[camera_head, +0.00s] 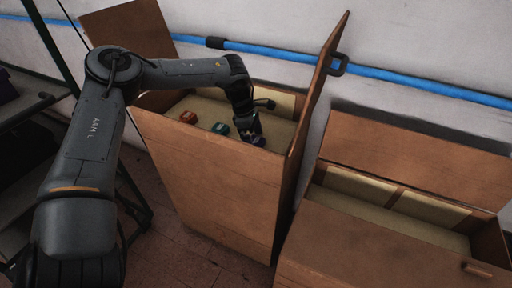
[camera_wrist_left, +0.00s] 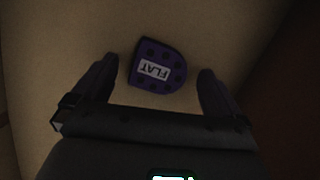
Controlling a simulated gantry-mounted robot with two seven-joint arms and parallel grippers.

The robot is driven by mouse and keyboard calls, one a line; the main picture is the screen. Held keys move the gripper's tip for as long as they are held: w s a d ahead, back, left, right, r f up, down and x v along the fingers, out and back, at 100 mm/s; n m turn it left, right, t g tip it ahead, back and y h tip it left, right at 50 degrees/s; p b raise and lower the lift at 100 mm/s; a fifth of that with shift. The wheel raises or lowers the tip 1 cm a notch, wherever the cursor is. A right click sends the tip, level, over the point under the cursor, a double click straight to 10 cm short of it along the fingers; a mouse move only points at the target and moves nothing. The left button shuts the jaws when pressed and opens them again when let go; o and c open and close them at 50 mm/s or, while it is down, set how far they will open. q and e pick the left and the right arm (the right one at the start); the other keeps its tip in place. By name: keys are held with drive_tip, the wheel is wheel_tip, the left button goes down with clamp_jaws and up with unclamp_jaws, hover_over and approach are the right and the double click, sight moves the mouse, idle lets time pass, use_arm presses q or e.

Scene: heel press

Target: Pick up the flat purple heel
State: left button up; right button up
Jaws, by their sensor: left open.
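The flat purple heel (camera_wrist_left: 158,66) lies on the tan floor of the crate, with a white label reading FLAT facing up. In the left wrist view it sits between and slightly beyond the tips of my left gripper (camera_wrist_left: 160,78), whose two fingers are apart and not touching it. In the head view my left gripper (camera_head: 250,132) reaches down into the tall wooden crate (camera_head: 215,175), at its right side. A bit of dark purple shows by the fingers there, mostly hidden by the gripper and the crate's front wall. My right gripper is not in view.
An orange-brown piece (camera_head: 188,117) and a teal piece (camera_head: 220,128) lie in the same crate, left of my gripper. An open lid (camera_head: 318,85) stands up at the crate's right side. A second wooden crate (camera_head: 385,245) stands right, its visible inside empty. A dark shelf stands left.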

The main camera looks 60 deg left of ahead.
use_arm(q)
drive_tip(key=shift+f, duration=0.3)
drive_tip(key=shift+w, duration=0.1)
drive_tip(key=c, duration=1.1)
